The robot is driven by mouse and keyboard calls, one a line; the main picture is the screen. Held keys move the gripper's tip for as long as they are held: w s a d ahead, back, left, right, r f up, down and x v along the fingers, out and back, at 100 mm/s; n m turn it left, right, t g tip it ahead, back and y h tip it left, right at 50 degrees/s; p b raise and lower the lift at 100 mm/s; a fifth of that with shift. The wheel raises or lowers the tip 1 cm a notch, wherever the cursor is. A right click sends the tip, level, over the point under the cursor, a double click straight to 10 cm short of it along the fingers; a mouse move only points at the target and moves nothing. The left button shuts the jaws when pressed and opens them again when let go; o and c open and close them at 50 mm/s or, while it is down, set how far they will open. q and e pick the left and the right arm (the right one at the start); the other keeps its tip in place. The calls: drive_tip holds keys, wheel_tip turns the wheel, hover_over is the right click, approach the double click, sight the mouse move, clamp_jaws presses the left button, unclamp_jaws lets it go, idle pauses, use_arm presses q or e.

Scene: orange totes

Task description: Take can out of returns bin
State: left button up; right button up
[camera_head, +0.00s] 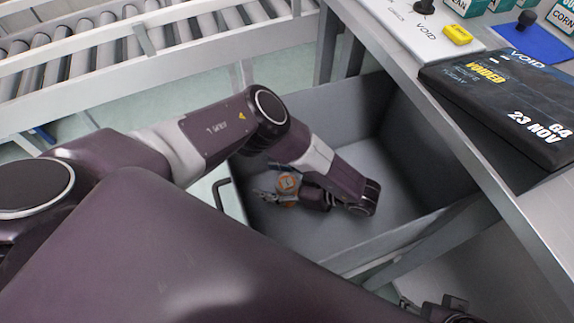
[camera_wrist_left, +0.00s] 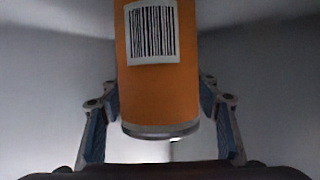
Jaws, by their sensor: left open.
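An orange can (camera_head: 287,184) with a white barcode label is inside the grey returns bin (camera_head: 345,252). My left arm reaches down into the bin, with the left gripper (camera_head: 272,192) at the can. In the left wrist view the can (camera_wrist_left: 160,95) fills the middle, its metal rim toward the palm. The open blue-padded fingers of the left gripper (camera_wrist_left: 162,112) stand on either side of it, with narrow gaps near the rim. The far end of the can is out of frame. Part of my right gripper (camera_head: 447,308) shows at the bottom edge; its fingers are unclear.
The bin's walls surround my left forearm, and its visible floor is otherwise bare. A metal table (camera_head: 500,170) overhangs at the right, carrying a black printed package (camera_head: 500,95), a yellow block (camera_head: 457,34) and cartons. A roller conveyor (camera_head: 120,45) runs at upper left.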

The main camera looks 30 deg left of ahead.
use_arm(q)
clamp_jaws()
idle(0.4)
drive_tip(key=shift+r, duration=0.15)
